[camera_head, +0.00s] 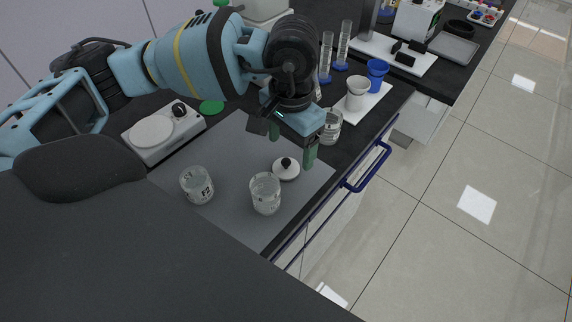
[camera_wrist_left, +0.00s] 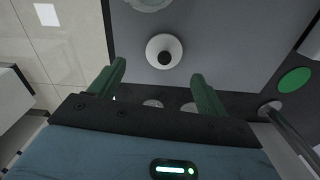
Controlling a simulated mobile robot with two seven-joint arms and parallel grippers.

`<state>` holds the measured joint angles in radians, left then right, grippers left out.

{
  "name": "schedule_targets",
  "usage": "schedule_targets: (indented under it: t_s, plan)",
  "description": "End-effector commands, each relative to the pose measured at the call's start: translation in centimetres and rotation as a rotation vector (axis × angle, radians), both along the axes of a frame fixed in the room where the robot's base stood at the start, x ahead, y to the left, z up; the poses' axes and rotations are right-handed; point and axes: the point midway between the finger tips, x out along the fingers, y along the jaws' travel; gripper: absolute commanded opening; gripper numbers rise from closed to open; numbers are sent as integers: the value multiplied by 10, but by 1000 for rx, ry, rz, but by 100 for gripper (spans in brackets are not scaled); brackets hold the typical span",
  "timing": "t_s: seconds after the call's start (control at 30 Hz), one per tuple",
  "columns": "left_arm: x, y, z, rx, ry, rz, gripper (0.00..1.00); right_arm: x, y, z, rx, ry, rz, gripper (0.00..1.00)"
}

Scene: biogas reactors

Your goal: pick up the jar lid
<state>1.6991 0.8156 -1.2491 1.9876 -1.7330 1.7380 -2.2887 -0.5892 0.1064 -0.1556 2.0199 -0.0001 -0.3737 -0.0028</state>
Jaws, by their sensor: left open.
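The jar lid (camera_head: 286,168) is a white round disc with a black knob. It lies knob up on the grey mat (camera_head: 232,150), just behind a glass jar (camera_head: 265,193). In the left wrist view the lid (camera_wrist_left: 164,50) shows beyond the fingertips, roughly centred between them. My left gripper (camera_head: 291,145) is open and empty, pointing down above and slightly behind the lid. Its two green fingers also show in the left wrist view (camera_wrist_left: 160,73). A second glass jar (camera_head: 197,185) with a dark marking stands left of the first. My right gripper is not in view.
Another glass vessel (camera_head: 331,128) stands close behind my gripper. A white cup (camera_head: 357,94) and a blue cup (camera_head: 377,72) stand further back. A white hotplate-like device (camera_head: 163,131) is at the left. The bench edge with a blue rail (camera_head: 367,170) lies to the right.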

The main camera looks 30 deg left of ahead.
Motion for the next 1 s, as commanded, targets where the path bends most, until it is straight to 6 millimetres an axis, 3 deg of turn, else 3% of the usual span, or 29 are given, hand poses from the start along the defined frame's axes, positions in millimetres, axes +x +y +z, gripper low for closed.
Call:
schedule_targets:
  t_s: [0.17, 0.5, 0.83, 1.0]
  plan:
    - [-1, 1, -4, -1, 0, 0, 76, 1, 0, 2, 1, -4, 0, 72]
    - [-6, 7, -47, 0, 0, 1, 76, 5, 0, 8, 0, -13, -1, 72]
    - [-5, 6, -53, -1, -1, 0, 76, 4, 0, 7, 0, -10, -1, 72]
    - [-5, 7, -53, -1, -1, 1, 54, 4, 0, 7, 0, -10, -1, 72]
